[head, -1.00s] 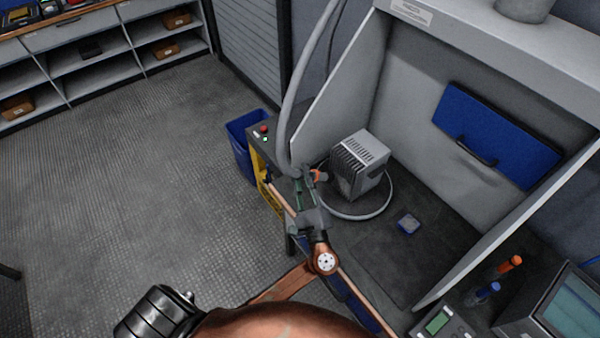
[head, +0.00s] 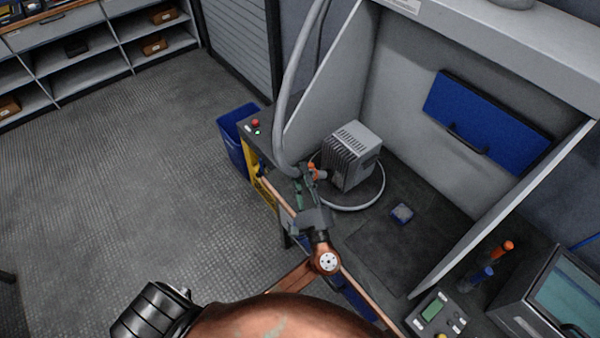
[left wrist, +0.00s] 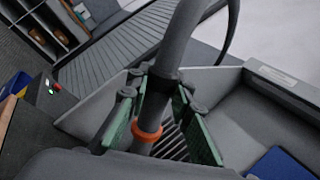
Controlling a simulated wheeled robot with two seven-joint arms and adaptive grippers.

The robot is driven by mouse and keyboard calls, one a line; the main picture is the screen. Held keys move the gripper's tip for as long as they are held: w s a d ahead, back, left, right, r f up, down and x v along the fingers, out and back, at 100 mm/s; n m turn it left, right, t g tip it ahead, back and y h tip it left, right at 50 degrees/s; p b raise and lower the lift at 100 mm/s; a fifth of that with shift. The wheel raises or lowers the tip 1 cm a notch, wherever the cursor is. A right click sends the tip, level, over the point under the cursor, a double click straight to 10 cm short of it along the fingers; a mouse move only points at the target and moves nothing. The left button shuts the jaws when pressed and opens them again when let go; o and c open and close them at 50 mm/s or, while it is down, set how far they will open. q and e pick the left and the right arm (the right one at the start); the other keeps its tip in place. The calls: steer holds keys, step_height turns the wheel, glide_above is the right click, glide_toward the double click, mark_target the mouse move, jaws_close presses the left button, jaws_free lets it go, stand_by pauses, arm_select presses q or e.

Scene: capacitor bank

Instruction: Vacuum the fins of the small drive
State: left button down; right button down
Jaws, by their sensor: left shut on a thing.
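The small drive (head: 352,155) is a grey box with fins on its near side and slots on top. It stands inside a light round rim (head: 375,198) in the booth. My left gripper (head: 305,183) is beside the drive, on its left. It is shut on the vacuum nozzle, which has an orange collar (left wrist: 146,131) and joins a grey hose (head: 292,110). In the left wrist view the green finger pads flank the nozzle, with dark fins (left wrist: 172,143) just behind it. The nozzle tip is hidden, so contact with the fins cannot be told. My right gripper is out of view.
The booth's left wall (head: 330,85) rises behind the hose. A small blue item (head: 402,212) lies on the booth floor right of the drive. A blue bin (head: 236,135) stands left of the bench. A control box (head: 437,312) sits at the lower right.

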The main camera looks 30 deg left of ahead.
arm_select(q)
steer(key=shift+d, duration=0.1)
stand_by(0.3)
steer(key=shift+s+d, duration=0.35)
steer(key=shift+d, duration=0.5)
steer(key=shift+s+d, duration=0.35)
steer(key=shift+d, duration=0.5)
